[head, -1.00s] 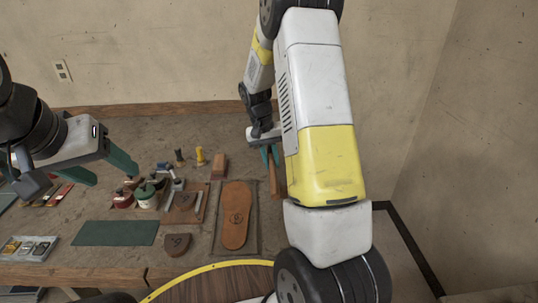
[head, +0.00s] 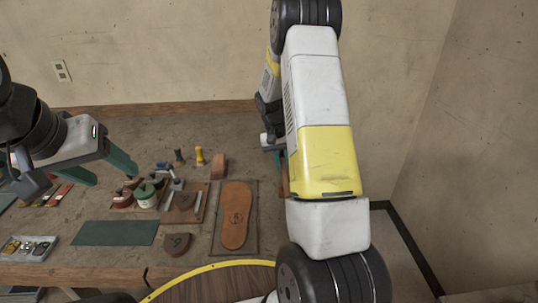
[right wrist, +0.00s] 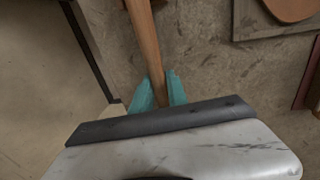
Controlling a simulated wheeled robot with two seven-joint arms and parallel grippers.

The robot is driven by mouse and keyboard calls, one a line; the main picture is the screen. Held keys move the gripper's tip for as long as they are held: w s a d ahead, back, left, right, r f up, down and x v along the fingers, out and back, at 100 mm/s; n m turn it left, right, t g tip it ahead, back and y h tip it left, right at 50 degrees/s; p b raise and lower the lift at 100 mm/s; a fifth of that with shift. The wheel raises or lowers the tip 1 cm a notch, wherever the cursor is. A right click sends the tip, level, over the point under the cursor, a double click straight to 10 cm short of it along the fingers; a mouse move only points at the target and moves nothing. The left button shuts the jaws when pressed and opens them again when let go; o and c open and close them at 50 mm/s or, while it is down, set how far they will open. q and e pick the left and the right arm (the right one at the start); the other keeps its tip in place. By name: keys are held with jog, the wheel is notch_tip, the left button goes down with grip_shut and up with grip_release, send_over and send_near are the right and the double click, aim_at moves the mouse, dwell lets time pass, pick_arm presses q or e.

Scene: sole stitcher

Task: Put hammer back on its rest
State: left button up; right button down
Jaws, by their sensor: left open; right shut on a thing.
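My right gripper (head: 281,159) is shut on a wooden handle, which I take to be the hammer's (head: 285,183). In the head view my right forearm hides most of both. In the right wrist view the teal fingers (right wrist: 158,93) pinch the long brown handle (right wrist: 143,35), which runs up out of the frame. The hammer's head is not visible. I cannot tell whether the handle touches the table. My left gripper (head: 113,174) is open and empty, above the left part of the bench. I cannot make out the hammer's rest for sure.
On the workbench (head: 120,262) lie a leather sole (head: 236,215) on a dark board, a green mat (head: 115,232), a tray of small parts (head: 27,248) and a brown block (head: 219,166). Jars (head: 146,195) stand left of the sole. The bench's right edge (right wrist: 88,45) is close to the handle.

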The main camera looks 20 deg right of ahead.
jog(key=c, duration=1.3)
grip_release()
jog(key=s+a+r+t+y, duration=0.1)
jog(key=s+a+r, duration=0.1)
jog(key=r, duration=0.7)
jog(key=s+a+r, duration=0.2)
jog(key=a+r, duration=0.1)
jog(key=r, duration=0.6)
jog(key=s+a+r+n+t+y, duration=0.1)
jog(key=s+a+r+t, duration=0.1)
jog(key=s, duration=0.5)
jog(key=s+a+r+n+t+y, duration=0.1)
jog(key=s+a+r, duration=0.3)
jog(key=s, duration=0.4)
jog(key=s+a+r+n+t+y, duration=0.1)
jog(key=s+a+r+t, duration=0.1)
jog(key=s, duration=0.5)
jog(key=shift+s+a+r+n+t, duration=0.35)
jog(key=shift+a+r+t, duration=0.1)
jog(key=shift+a, duration=0.3)
